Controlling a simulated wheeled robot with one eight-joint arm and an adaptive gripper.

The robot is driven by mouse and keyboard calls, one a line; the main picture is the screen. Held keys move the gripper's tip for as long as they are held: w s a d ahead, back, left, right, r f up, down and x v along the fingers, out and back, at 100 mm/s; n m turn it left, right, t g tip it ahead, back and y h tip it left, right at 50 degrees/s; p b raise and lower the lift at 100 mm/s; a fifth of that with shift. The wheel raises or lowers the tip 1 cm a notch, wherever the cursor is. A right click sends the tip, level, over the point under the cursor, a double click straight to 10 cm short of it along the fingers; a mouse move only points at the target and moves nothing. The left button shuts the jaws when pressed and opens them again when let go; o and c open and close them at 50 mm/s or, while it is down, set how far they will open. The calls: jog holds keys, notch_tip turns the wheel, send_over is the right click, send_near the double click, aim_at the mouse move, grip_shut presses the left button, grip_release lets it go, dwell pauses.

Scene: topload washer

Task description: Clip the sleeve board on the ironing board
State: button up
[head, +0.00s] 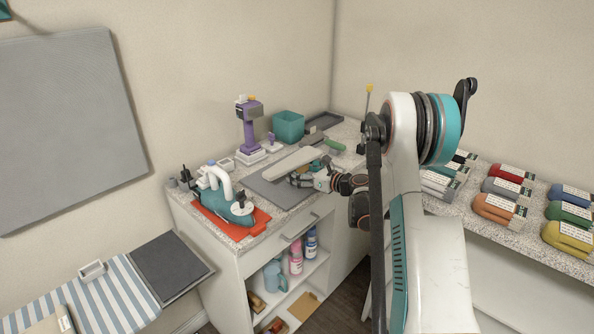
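A long pale board that looks like the sleeve board (291,164) lies on a grey mat (262,190) on the speckled counter. My gripper (303,180) is low over the mat, at the near right edge of the pale board. The fingers are small and partly hidden by my arm, so I cannot tell whether they are open, shut or touching the board. The ironing board (110,296) has a blue-and-white striped cover and a dark grey end panel (168,264) at lower left. A small pale clip-like piece (92,270) stands on its far edge.
A teal-and-white iron (232,205) rests on a red mat (211,226) at the counter's left. A purple device (249,125), a teal bin (288,126) and a dark tray (324,121) stand behind. Open shelves hold bottles (296,258).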

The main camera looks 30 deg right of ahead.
jog(key=c, duration=1.2)
jog(key=shift+r, duration=0.2)
